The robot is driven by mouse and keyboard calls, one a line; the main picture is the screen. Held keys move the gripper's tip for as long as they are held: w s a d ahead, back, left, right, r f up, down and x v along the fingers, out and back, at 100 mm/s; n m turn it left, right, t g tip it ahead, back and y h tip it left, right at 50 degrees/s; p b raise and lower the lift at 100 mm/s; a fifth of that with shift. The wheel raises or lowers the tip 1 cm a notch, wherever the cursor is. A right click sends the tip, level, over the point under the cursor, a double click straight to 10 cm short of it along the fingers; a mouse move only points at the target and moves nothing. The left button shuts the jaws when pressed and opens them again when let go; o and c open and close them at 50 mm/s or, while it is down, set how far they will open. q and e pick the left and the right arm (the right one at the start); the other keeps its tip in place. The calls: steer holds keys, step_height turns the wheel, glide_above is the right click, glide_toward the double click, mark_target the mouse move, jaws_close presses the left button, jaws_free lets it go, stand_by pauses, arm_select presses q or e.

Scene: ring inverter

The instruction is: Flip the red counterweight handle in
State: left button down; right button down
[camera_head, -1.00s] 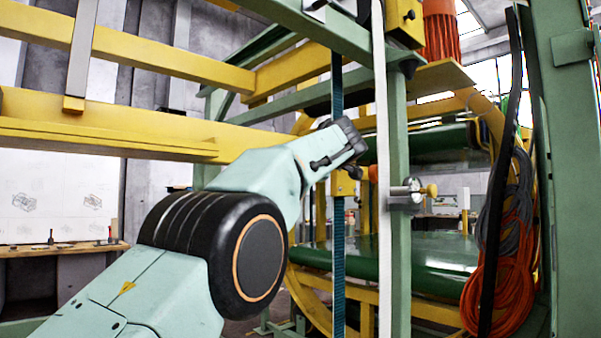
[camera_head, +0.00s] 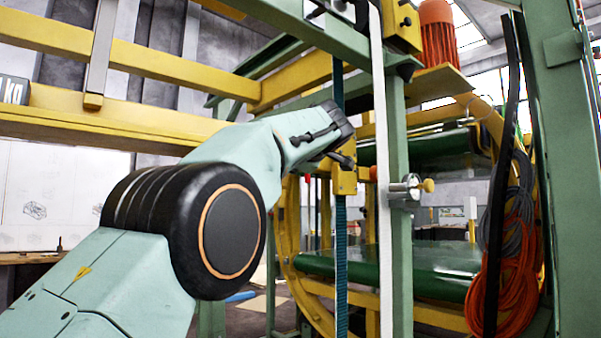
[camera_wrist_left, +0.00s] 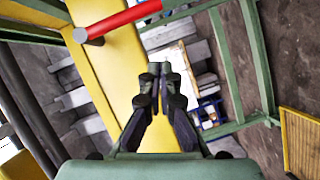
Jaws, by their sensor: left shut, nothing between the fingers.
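The red handle (camera_wrist_left: 124,18) is a straight red bar in the left wrist view, at the top left. It lies across a yellow beam (camera_wrist_left: 112,75), with one end at a pale round fitting. My left gripper (camera_wrist_left: 159,69) is shut and empty in that view, its fingertips below and to the right of the handle, apart from it. In the head view, my left gripper (camera_head: 341,156) is beside the blue-green strap and the green post, its fingers partly hidden. I cannot make out the red handle there. My right gripper is not in view.
A green upright post (camera_head: 398,220) with a brass-knobbed fitting (camera_head: 410,188) stands just right of my gripper. A blue-green strap (camera_head: 341,260) hangs beside it. Yellow beams (camera_head: 110,125) cross behind my arm. Orange cable coils (camera_head: 505,270) hang at the right.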

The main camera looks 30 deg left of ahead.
arm_select(q)
steer(key=f+v, duration=0.1)
steer(key=v, duration=0.5)
steer(key=shift+s, duration=0.3)
steer(key=shift+r, duration=0.1)
steer(key=shift+s+d+r, duration=0.1)
steer(key=shift+d, duration=0.05)
